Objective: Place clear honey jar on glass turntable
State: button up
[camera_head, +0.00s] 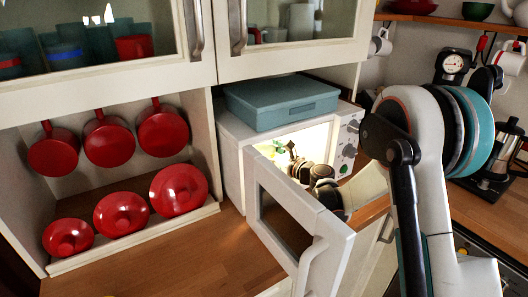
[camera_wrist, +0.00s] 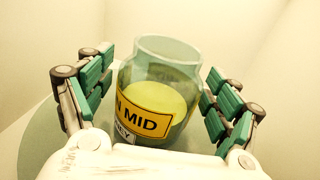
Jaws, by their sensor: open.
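The clear honey jar (camera_wrist: 158,78) stands in the wrist view, slightly tilted in the picture. It holds yellow-green honey and bears a yellow label reading "MID". The glass turntable (camera_wrist: 40,145) shows as a pale greenish disc at lower left, and the jar appears to stand on it; its base is partly hidden by my gripper. My gripper (camera_wrist: 160,72) is open, with teal-padded fingers on both sides of the jar and gaps showing beside the glass. In the head view my gripper (camera_head: 299,166) is inside the lit microwave (camera_head: 235,165); the jar is hard to make out there.
The microwave door (camera_head: 302,232) hangs open in front, close to my arm. A blue-grey box (camera_head: 282,101) lies on top of the microwave. Red pots (camera_head: 109,142) and red lids (camera_head: 121,214) fill the left niche. The wooden counter (camera_head: 190,262) at front left is clear.

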jog(key=p+v, duration=0.1)
jog(key=v, duration=0.5)
jog(key=p+v, duration=0.1)
jog(key=v, duration=0.5)
jog(key=shift+r, duration=0.2)
jog(key=o, duration=0.3)
jog(key=b+v, duration=0.1)
jog(key=v, duration=0.8)
jog(key=shift+b, duration=0.3)
dwell(0.5)
